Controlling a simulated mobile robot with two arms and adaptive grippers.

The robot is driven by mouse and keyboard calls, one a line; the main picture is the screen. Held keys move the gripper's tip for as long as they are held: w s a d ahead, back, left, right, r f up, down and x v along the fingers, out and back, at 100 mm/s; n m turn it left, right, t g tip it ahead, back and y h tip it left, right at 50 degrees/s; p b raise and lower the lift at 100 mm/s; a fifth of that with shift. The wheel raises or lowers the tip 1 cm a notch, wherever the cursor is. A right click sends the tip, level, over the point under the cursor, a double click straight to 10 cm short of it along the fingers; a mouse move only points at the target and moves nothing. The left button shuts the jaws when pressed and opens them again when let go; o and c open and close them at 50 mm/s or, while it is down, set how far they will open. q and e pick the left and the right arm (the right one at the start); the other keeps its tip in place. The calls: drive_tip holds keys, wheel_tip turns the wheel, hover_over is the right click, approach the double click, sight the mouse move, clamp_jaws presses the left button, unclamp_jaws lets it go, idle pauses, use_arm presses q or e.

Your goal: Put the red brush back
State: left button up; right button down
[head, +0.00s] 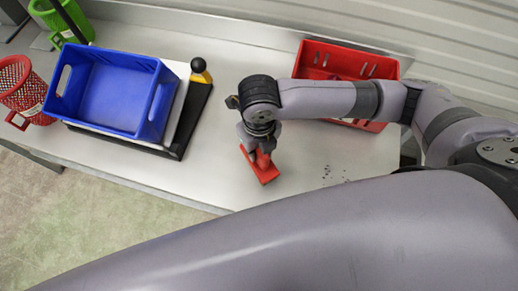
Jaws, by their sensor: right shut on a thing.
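The red brush (262,172) is on or just above the grey worktop, near its front edge in the middle of the head view. My right gripper (261,150) points down over the brush and is shut on it. The gripper and wrist cover the upper part of the brush, so I cannot tell whether it touches the worktop. My left gripper is not in view.
A blue bin (112,92) stands on a black-framed device with a yellow-and-black handle (200,72). A red crate (347,58) is at the back right, partly behind my right arm. A red mesh basket (20,88) and green basket (62,18) stand left. Dark specks (335,174) lie right of the brush.

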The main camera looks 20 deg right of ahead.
drive_tip(key=shift+f, duration=0.5)
drive_tip(key=c, duration=1.4)
unclamp_jaws()
drive_tip(key=shift+c, duration=0.2)
wheel_tip(320, 180, up, 12)
drive_tip(key=shift+s+r+b, duration=0.1)
drive_tip(key=shift+b, duration=0.85)
